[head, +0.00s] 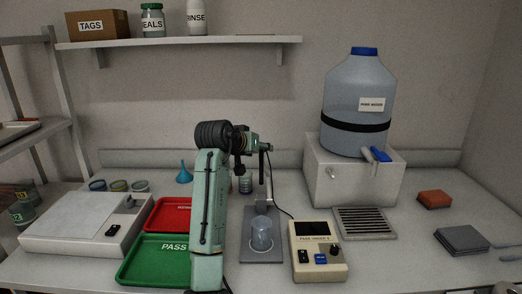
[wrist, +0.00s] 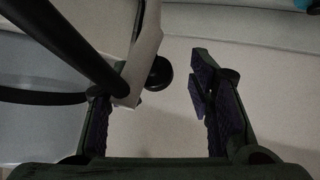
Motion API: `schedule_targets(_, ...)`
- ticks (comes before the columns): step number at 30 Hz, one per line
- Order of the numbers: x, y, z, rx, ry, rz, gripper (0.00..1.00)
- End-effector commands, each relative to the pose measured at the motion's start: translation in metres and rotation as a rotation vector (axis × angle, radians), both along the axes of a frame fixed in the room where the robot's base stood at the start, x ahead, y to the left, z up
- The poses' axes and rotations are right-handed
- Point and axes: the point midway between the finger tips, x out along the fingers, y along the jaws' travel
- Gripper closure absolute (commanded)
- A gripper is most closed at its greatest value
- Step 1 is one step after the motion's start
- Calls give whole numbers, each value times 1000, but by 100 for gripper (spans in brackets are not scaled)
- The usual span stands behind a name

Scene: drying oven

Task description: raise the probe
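The probe looks like a dark rod (wrist: 75,40) at upper left in the wrist view, with a black cable looping beside it. A pale holder arm (wrist: 143,50) with a round black knob (wrist: 158,73) lies near my left finger. My gripper (wrist: 160,95) is open, with nothing seen held between its fingers. The holder arm overlaps the left fingertip; I cannot tell whether they touch. In the head view my gripper (head: 260,147) is at the top of the stand post (head: 269,185), partly hiding the holder. A clear beaker (head: 262,233) stands on the stand base (head: 262,256) below.
A meter (head: 318,252) is right of the stand, joined to a cable. A drain grate (head: 364,223) and a large water jug (head: 357,105) are farther right. Red (head: 171,214) and green (head: 155,259) trays lie left. A shelf (head: 180,42) hangs above.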

Motion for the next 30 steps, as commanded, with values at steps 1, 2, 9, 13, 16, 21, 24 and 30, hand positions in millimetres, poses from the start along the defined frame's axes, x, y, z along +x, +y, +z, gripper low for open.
schedule_targets(1, -9, 9, 9, -1, -8, 8, 54)
schedule_targets(2, -15, 11, 12, -1, -8, 8, 54)
schedule_targets(9, -52, 30, 34, 0, -5, 10, 54)
schedule_targets(13, -64, 34, 40, -1, -2, 5, 54)
schedule_targets(16, -68, 35, 42, 0, 0, 4, 54)
schedule_targets(21, -69, 34, 42, -1, 1, 3, 54)
schedule_targets(24, -69, 34, 42, 0, 0, 2, 54)
schedule_targets(30, -68, 43, 45, -8, -33, 29, 68)
